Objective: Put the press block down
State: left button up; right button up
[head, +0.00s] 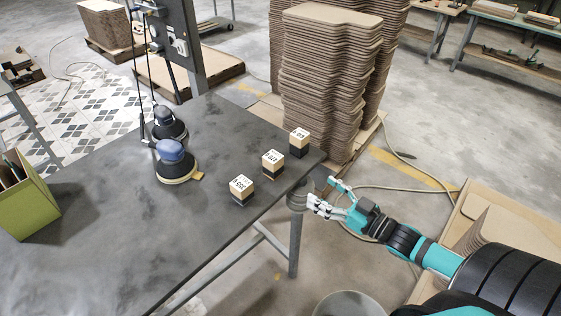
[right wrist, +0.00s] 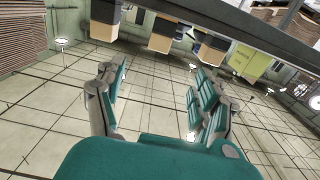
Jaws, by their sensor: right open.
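Three wooden blocks with dark bases and printed tops stand in a slanting row near the table's right edge: a near block (head: 241,189), a middle block (head: 272,163) and a far block (head: 299,142). I cannot tell which one the task calls the press block. My right gripper (head: 325,194) is open and empty, just off the table's right edge and apart from the blocks. In the right wrist view its fingers (right wrist: 155,85) are spread with nothing between them, and blocks (right wrist: 163,35) show beyond them at the top. My left gripper is out of view.
The dark table (head: 110,225) also holds a blue-topped sander (head: 175,160), a black tool behind it and a green box (head: 27,205). Tall stacks of curved boards (head: 325,85) stand past the far right corner. The table's front middle is clear.

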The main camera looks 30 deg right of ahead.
aim_at(279, 163)
jog(key=p+x, duration=0.1)
jog(key=x, duration=1)
jog(key=shift+w+a, duration=0.1)
jog(key=shift+w, duration=0.25)
jog(key=shift+p+x, duration=0.65)
jog(key=shift+x, duration=2)
jog(key=shift+f, duration=0.1)
grip_shut()
